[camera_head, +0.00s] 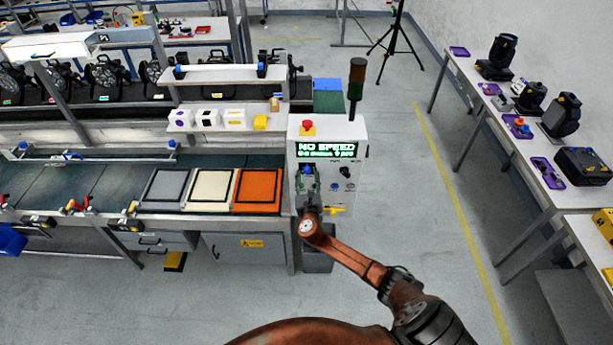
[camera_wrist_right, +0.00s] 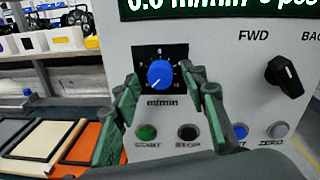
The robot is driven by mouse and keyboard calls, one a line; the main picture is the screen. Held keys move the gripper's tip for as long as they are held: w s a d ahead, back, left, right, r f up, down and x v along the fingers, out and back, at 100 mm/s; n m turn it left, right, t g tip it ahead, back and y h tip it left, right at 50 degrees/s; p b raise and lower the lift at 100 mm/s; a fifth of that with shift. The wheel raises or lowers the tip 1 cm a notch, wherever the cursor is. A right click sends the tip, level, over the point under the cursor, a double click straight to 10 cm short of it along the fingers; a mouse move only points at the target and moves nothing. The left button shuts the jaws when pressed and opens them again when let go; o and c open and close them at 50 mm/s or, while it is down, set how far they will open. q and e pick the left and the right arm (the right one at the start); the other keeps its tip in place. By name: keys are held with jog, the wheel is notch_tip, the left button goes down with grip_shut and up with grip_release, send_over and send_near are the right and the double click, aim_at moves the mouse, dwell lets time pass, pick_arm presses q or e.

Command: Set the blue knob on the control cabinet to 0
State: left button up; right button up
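The control cabinet (camera_head: 345,131) is a white box at the end of the bench; its display (camera_head: 327,150) reads "NO SPEED". The blue knob (camera_wrist_right: 160,74) sits on a black dial plate marked m/min; a pale mark shows on it, but I cannot read its exact setting. In the head view the knob (camera_head: 308,169) is partly covered by my gripper. My right gripper (camera_wrist_right: 171,92) is open, its green-padded fingers on either side of the knob with visible gaps to it. In the head view my right gripper (camera_head: 308,186) is at the cabinet front. My left gripper is not in view.
Below the dial are a green START button (camera_wrist_right: 147,132) and a black STOP button (camera_wrist_right: 188,132). A black FWD/BACK selector (camera_wrist_right: 284,76) is to the right. A red button (camera_head: 307,126) and a signal tower (camera_head: 356,80) stand on top. Floor to the right is clear.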

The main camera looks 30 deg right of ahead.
jog(key=shift+s+a, duration=0.25)
jog(key=shift+s, duration=0.2)
jog(key=v, duration=1.1)
